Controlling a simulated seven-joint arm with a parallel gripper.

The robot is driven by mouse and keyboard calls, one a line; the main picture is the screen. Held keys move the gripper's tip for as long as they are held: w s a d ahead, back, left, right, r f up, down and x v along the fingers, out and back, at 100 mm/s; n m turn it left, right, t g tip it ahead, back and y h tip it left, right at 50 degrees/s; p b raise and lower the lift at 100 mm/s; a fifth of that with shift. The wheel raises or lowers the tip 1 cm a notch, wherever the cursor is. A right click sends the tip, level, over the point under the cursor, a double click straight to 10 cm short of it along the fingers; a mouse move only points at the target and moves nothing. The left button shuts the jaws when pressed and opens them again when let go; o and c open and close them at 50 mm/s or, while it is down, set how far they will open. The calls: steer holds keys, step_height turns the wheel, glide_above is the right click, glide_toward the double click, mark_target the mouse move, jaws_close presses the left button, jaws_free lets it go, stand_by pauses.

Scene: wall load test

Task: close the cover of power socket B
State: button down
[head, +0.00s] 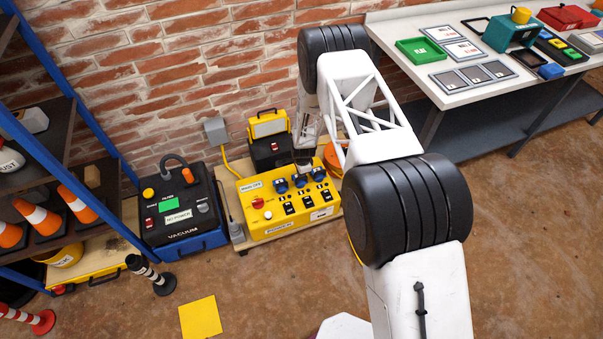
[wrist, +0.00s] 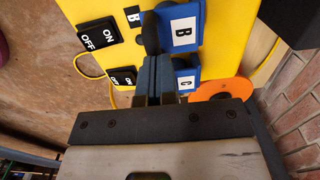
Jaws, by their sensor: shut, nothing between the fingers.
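Cover C (wrist: 186,83) lies closer to the gripper body, also label up.
Black ON/OFF switches (wrist: 97,34) sit left of the covers. An orange round thing (wrist: 222,90) lies beside the box. The vacuum (head: 182,205) stands left of it, a yellow-black work lamp (head: 268,135) behind. Floor in front is mostly free, with a yellow sheet (head: 198,317).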

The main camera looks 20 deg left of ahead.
steer(key=shift+r, duration=0.15)
step_height(320, 180, up, 13)
steer(key=s+d, duration=0.1)
steer(key=d, duration=0.1)
steer(key=shift+s+r, duration=0.15)
steer(key=shift+s, duration=0.15)
stand_by(0.4)
steer(key=shift+d+r, duration=0.1)
steer(key=shift+d, duration=0.05)
stand_by(0.5)
